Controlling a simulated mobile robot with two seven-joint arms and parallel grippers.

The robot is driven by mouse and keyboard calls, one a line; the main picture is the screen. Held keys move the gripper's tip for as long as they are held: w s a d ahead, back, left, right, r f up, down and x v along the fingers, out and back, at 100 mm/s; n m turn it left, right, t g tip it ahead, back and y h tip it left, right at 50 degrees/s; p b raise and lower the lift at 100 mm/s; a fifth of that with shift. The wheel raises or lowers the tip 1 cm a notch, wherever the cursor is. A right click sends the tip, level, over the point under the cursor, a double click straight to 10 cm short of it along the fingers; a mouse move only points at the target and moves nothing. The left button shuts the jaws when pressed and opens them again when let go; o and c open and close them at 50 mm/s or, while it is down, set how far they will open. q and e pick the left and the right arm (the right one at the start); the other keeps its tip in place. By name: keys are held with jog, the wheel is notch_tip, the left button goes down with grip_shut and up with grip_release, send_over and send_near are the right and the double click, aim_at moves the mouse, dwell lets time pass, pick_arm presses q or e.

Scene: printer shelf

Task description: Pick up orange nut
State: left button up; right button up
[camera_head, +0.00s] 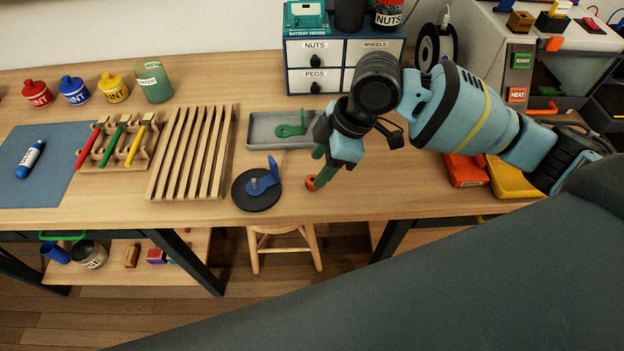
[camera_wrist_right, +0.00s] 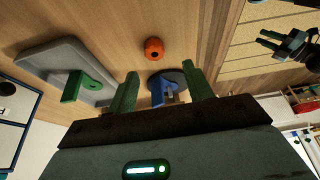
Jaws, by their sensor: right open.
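The orange nut (camera_head: 311,184) lies on the wooden table near its front edge, partly hidden by my right gripper (camera_head: 319,167). In the right wrist view the whole nut (camera_wrist_right: 154,49) shows, round with a dark centre hole. The green fingers of my right gripper (camera_wrist_right: 164,82) are spread apart, with nothing between them. The nut appears just beyond the fingertips, roughly in line with the gap. In the right wrist view, what looks like my left gripper (camera_wrist_right: 272,40) shows small at the upper right; its opening is unclear.
A black round base with a blue bracket (camera_head: 262,186) stands left of the nut. A grey tray (camera_head: 262,137) with a green bracket (camera_head: 291,127) lies behind it. A slatted wooden rack (camera_head: 190,152) is farther left. Orange (camera_head: 465,171) and yellow (camera_head: 510,179) bins are right.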

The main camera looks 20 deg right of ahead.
aim_at(315, 175)
jog(key=shift+d+x, duration=0.2)
jog(key=shift+x, duration=1.1)
jog(key=shift+d+x, duration=0.25)
jog(key=shift+x, duration=1.05)
jog(key=shift+w+f, duration=0.15)
jog(key=shift+w, duration=0.05)
jog(key=shift+c, duration=0.2)
jog(key=c, duration=1)
